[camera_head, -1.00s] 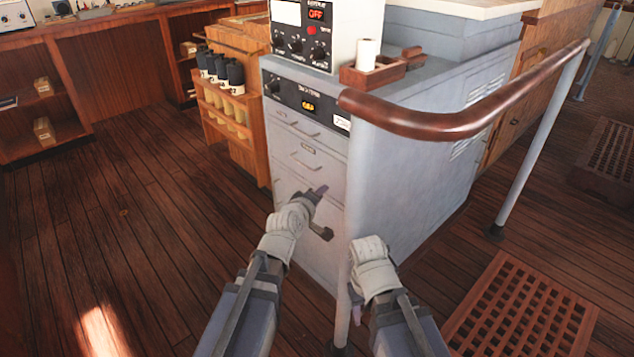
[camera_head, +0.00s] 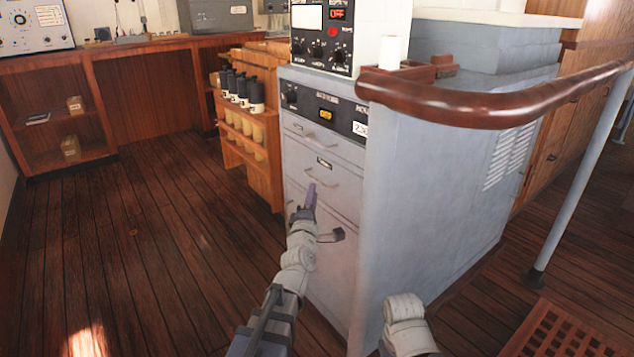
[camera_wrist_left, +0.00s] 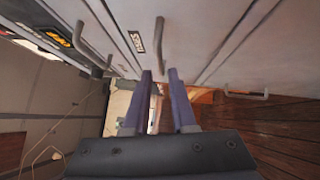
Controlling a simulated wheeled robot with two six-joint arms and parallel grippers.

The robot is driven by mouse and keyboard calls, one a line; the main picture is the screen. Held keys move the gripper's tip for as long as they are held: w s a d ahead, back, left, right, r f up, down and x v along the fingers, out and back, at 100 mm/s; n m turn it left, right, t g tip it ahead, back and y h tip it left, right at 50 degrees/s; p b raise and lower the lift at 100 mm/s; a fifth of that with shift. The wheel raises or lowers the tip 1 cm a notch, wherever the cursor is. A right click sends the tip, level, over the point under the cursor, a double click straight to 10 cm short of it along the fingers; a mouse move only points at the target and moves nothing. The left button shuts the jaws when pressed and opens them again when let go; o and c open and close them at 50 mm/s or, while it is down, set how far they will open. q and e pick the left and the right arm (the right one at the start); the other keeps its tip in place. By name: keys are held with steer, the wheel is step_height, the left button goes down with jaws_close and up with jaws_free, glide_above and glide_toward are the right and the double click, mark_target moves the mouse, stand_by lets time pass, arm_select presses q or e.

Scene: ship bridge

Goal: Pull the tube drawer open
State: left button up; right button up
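The grey cabinet front (camera_head: 339,150) carries stacked drawers, all looking flush; I cannot tell which is the tube drawer. The middle drawer (camera_head: 345,183) has a small label and a metal bar handle (camera_head: 322,180). This handle (camera_wrist_left: 160,45) also shows in the left wrist view, just beyond the fingertips and apart from them. My left gripper (camera_head: 308,190) is in front of the cabinet, just below that handle in the head view. Its two purple fingers (camera_wrist_left: 160,75) have an empty gap between them. My right arm's wrist shows at the bottom of the head view; its gripper is out of view.
A brown handrail (camera_head: 470,108) curves around the cabinet's right side. A wooden rack (camera_head: 250,140) with dark-capped containers stands to the left. Another drawer handle (camera_wrist_left: 245,95) shows on the right in the wrist view. The wooden floor (camera_head: 150,230) at left is clear.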

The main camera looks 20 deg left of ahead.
mark_target(316, 180)
arm_select(q)
steer(key=w, duration=0.4)
steer(key=w+a+r, duration=0.1)
steer(key=w, duration=0.2)
steer(key=shift+p, duration=0.4)
steer(key=shift+s, duration=0.1)
jaws_close()
stand_by(0.8)
